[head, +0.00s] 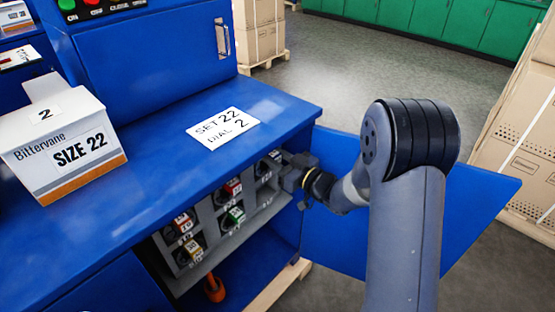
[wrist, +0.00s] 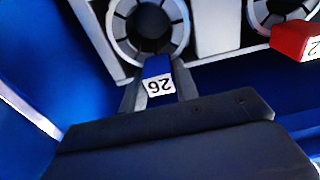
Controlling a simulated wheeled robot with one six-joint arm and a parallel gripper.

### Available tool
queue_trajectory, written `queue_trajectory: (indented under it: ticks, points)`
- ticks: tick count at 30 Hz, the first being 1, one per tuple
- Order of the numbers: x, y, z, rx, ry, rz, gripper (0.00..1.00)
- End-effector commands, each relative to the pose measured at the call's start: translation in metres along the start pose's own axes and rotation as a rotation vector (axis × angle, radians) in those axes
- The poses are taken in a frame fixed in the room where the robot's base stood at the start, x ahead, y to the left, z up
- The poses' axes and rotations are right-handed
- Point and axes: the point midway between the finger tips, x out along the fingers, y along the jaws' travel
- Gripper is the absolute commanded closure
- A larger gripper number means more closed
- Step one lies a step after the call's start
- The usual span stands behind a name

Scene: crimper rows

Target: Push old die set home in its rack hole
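The old die set (wrist: 156,67) has a blue tab with a white label that reads 26, upside down in the wrist view. Its tab stands out in front of a dark round hole with a segmented grey ring (wrist: 122,40). Whether the die is fully seated cannot be told. My gripper (wrist: 158,92) has a finger close on each side of the tab and appears shut on it. In the head view my gripper (head: 292,180) is at the right end of the grey rack (head: 213,262), inside the cabinet. It hides the hole there.
Other die sets with red (head: 231,187), green (head: 235,215) and yellow tabs sit in the rack. A red tab (wrist: 294,42) is close by in the wrist view. The blue worktop (head: 160,200) overhangs the rack, and an open blue door (head: 470,195) stands right.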

Motion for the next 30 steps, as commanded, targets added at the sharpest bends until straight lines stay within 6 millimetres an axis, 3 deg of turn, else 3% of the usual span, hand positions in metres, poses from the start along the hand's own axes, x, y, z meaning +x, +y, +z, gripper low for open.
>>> queue_trajectory:
  ticks: [8, 17, 20, 30]
  points:
    - [-0.001, 0.000, 0.001, 0.001, -0.004, 0.001, 0.48]
    - [-0.005, 0.000, 0.005, 0.004, -0.014, 0.002, 0.47]
    - [-0.017, 0.001, 0.004, 0.004, -0.013, 0.004, 0.47]
    - [-0.084, 0.001, 0.001, 0.003, -0.008, 0.005, 0.47]
